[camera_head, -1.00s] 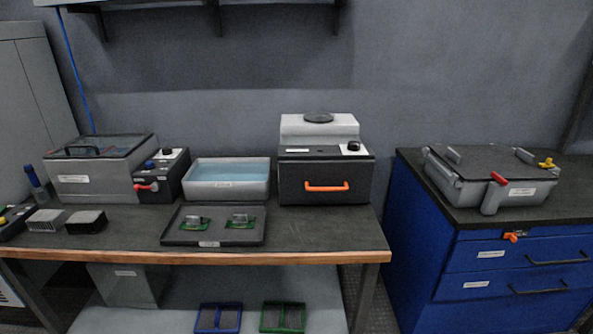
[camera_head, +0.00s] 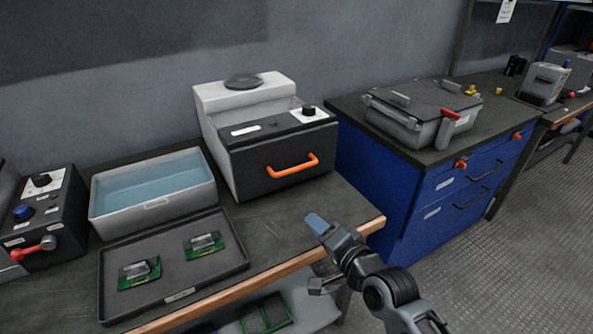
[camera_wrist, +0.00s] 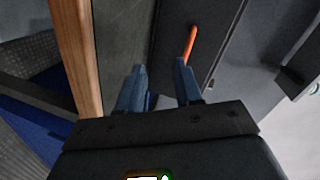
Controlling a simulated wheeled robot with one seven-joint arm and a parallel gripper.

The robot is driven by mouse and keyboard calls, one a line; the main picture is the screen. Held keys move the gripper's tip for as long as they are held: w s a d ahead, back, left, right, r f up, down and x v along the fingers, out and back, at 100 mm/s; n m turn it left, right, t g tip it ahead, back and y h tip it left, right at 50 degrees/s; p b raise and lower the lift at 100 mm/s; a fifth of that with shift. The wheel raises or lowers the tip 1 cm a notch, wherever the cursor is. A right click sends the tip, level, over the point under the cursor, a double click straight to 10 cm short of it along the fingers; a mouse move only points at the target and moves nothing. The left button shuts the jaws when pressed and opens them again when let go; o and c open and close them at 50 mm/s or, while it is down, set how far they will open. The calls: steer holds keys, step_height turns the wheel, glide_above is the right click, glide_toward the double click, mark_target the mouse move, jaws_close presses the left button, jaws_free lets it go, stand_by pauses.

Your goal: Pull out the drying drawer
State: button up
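The drying drawer (camera_head: 259,164) is the dark front of a box with a white-grey top on the bench, and it looks closed. Its orange bar handle (camera_head: 293,167) runs across the front. In the wrist view the handle (camera_wrist: 191,44) appears beyond my right fingertip, apart from it. My gripper (camera_head: 317,225) is over the bench's front right edge, in front of and below the handle. In the wrist view its two blue fingers (camera_wrist: 160,82) stand apart with nothing between them.
A dark tray (camera_head: 185,292) with two green boards and a water-filled basin (camera_head: 152,208) stand left of the dryer. A blue cabinet (camera_head: 383,185) with a lidded grey box (camera_head: 421,112) stands to the right. The bench's wooden edge (camera_head: 222,292) runs below my gripper.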

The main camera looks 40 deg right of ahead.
mark_target(299, 169)
steer(key=shift+w+d+r+m+b, duration=0.15)
steer(key=shift+w+d+r+m, duration=0.45)
steer(key=shift+w+d, duration=1.6)
steer(key=shift+w+d+r+m+b, duration=0.15)
steer(key=shift+w+d+m, duration=0.85)
steer(key=shift+w, duration=2.35)
steer(key=shift+w+d+r+m+b, duration=0.1)
steer(key=shift+w+d+r+m, duration=0.45)
steer(key=shift+w+d, duration=1.7)
steer(key=shift+w+a+f, duration=0.1)
steer(key=shift+w+a, duration=0.4)
steer(key=shift+c, duration=0.3)
jaws_close()
